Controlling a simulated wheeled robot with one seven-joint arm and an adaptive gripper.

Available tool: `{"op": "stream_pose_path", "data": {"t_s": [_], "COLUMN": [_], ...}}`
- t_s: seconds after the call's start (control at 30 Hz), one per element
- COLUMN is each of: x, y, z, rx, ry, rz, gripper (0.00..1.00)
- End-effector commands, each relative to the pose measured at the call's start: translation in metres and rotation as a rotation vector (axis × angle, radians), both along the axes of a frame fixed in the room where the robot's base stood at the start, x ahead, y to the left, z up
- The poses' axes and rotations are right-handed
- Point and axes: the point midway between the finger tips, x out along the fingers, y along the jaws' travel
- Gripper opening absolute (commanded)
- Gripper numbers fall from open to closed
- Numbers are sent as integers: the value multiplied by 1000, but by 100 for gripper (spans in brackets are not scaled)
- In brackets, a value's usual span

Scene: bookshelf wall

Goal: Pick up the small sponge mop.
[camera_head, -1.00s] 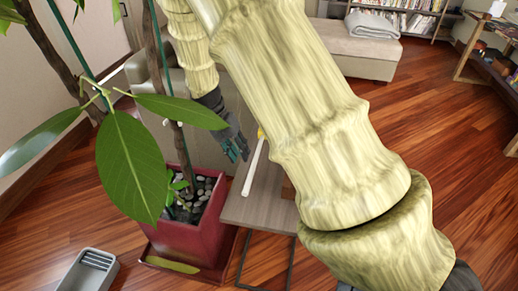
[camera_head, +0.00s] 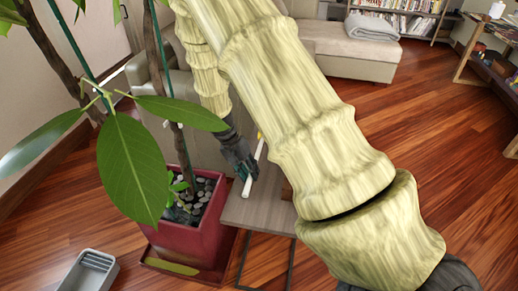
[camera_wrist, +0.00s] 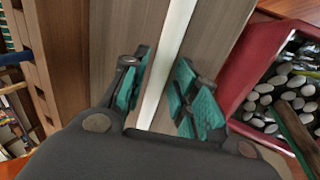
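The small sponge mop (camera_head: 248,185) lies on a small grey-brown side table (camera_head: 268,208). It shows as a thin white handle with a bit of yellow at its far end. In the wrist view the white handle (camera_wrist: 168,50) runs lengthwise between the two teal-padded fingers of my gripper (camera_wrist: 164,72). The fingers are apart, with a gap on each side of the handle. In the head view my gripper (camera_head: 246,168) is at the handle and covers part of it. The sponge head is not clearly visible.
A red planter (camera_head: 190,232) with a leafy plant stands close to the left of the table; its pebbles (camera_wrist: 275,95) show in the wrist view. A beige sofa is behind. A grey tray (camera_head: 88,272) lies on the floor at lower left. Floor at the right is clear.

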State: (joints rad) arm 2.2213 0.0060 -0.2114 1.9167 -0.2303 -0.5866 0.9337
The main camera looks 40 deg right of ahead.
Motion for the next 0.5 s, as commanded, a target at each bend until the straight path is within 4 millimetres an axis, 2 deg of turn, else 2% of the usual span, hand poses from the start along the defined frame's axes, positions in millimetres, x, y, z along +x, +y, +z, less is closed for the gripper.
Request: {"op": "stream_pose_path", "data": {"t_s": [0.1, 0.27, 0.5], "x": [-4, -4, -3], "y": [0, 0, 0], "z": [-3, -3, -3], "rx": [1, 0, 1], "ry": [8, 8, 7], "rz": [-1, -2, -1], "gripper": [28, 0, 0]}}
